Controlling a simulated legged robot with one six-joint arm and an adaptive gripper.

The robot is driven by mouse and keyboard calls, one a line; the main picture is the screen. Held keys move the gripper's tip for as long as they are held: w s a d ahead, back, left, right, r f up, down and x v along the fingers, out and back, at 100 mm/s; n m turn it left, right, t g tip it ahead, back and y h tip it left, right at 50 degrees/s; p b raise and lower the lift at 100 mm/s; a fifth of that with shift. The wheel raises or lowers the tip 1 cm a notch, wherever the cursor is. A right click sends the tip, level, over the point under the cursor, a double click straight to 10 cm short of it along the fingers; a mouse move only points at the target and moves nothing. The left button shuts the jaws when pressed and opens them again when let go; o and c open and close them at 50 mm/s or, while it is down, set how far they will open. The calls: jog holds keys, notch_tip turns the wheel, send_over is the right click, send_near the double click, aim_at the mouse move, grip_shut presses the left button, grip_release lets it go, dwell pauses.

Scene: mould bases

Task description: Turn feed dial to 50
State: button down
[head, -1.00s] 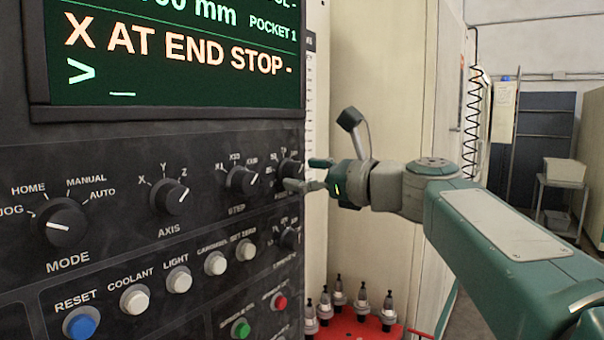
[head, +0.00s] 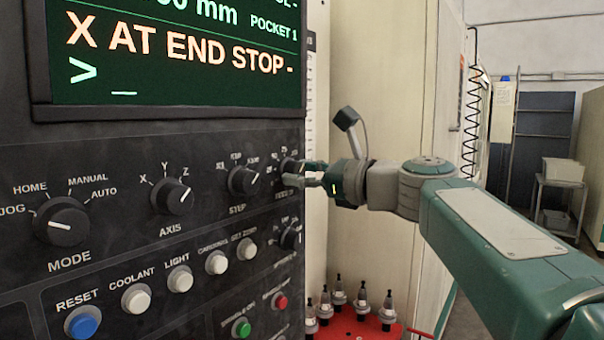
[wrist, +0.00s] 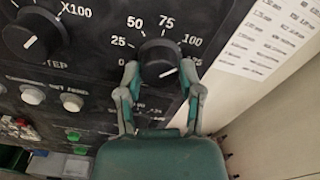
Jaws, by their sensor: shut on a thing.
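The feed dial (wrist: 158,58) is a black round knob in the upper middle of the wrist view, with marks 0, 25, 50, 75 and 100 around it. Its white pointer line slants right and slightly up, on the side of the 100 mark. My gripper (wrist: 159,74) is shut on the knob, one finger on each side. In the head view the feed dial (head: 289,166) is at the panel's right edge, partly hidden by my gripper (head: 308,174). Its marks are too small to read well there.
The STEP knob (head: 243,181) sits close left of the feed dial. Another knob (head: 290,237) is just below it, with several push buttons lower down. A red tool carousel (head: 358,329) stands below my gripper. The screen (head: 185,75) reads "X AT END STOP".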

jog(key=shift+n, duration=0.5)
jog(key=n, duration=0.6)
jog(key=shift+f+n, duration=0.1)
jog(key=shift+n, duration=0.3)
jog(key=shift+f+n, duration=0.15)
jog(key=shift+n, duration=3.75)
